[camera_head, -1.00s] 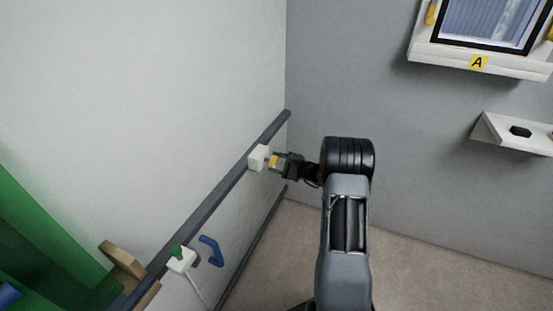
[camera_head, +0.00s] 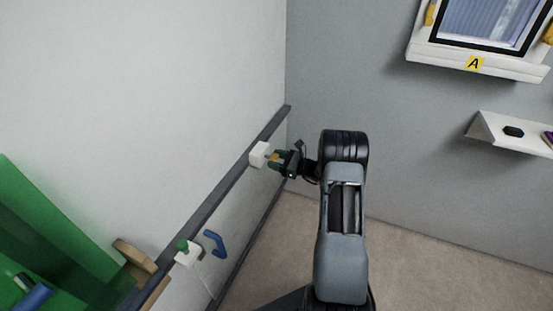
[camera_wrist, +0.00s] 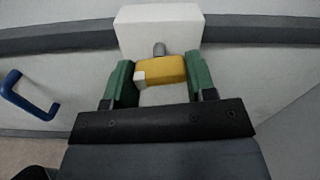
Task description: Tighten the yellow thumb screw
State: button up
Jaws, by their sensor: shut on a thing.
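The yellow thumb screw (camera_wrist: 162,70) sticks out from a white block (camera_wrist: 158,28) on a grey metal stem. In the wrist view its wide yellow head lies level, with a small white patch at its left end. My gripper (camera_wrist: 160,78) is shut on the yellow head, with one green finger at each side. In the head view my gripper (camera_head: 278,159) is at the white block (camera_head: 260,154) on the dark rail, and only a little yellow shows between the fingers.
The dark rail (camera_head: 222,190) runs along the left wall. A blue handle (camera_head: 215,243) and a white block with a green top (camera_head: 187,252) sit nearer. A shelf (camera_head: 500,134) and a window marked A (camera_head: 475,64) are on the right wall.

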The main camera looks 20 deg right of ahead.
dwell(0.4)
jog(key=o, duration=0.9)
jog(key=shift+o, duration=0.2)
jog(key=shift+d, duration=0.1)
jog(key=p+v, duration=0.1)
jog(key=v, duration=1.2)
jog(key=shift+s+d, duration=0.25)
jog(key=shift+s, duration=0.05)
